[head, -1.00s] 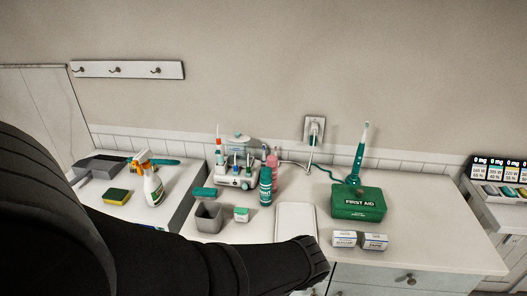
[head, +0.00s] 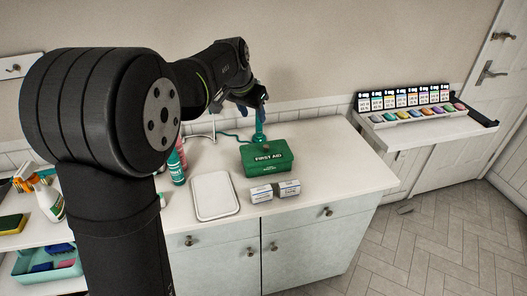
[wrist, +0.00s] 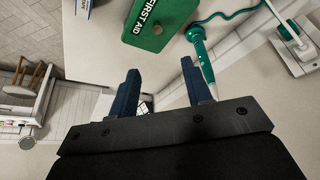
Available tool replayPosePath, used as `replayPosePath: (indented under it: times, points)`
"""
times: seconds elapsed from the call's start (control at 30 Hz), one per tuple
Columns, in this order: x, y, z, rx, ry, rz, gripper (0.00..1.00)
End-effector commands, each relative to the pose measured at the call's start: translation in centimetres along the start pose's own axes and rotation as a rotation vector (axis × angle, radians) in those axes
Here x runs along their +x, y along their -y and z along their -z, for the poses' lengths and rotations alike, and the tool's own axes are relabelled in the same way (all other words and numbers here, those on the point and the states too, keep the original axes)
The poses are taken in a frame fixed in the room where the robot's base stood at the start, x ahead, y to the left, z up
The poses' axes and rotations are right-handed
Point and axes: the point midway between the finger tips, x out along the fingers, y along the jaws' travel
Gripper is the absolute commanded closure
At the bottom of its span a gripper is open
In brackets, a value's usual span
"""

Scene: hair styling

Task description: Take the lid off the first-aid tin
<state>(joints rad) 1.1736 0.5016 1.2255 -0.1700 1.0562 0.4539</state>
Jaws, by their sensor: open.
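The green first-aid tin (head: 268,160) sits shut on the white counter, its lid on top marked FIRST AID. In the wrist view the tin's lid (wrist: 160,22) shows a round reddish-brown knob (wrist: 157,30). My gripper (wrist: 160,80) is open and empty, with its two dark blue fingers apart. It is above the counter, near the back of the tin, and the tin lies beyond the fingertips in the wrist view. In the head view the gripper (head: 262,108) is partly hidden by my wrist and overlaps the teal electric toothbrush.
The counter to the right is clear.

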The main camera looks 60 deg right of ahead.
Motion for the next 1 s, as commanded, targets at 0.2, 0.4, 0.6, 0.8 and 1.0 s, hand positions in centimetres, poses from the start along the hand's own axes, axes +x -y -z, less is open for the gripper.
replayPosePath:
  times: [0.2,0.4,0.6,0.8,1.0]
  points:
    - [3.7,0.0,0.0,0.0,0.002,-0.002,0.55]
    - [8.2,-0.1,0.0,0.0,0.002,-0.002,0.55]
    - [11.2,-0.1,0.0,0.0,0.0,-0.001,0.55]
    - [12.2,-0.1,0.0,0.0,0.0,-0.001,0.55]
    - [14.5,-0.5,-0.1,0.0,0.002,-0.002,0.55]
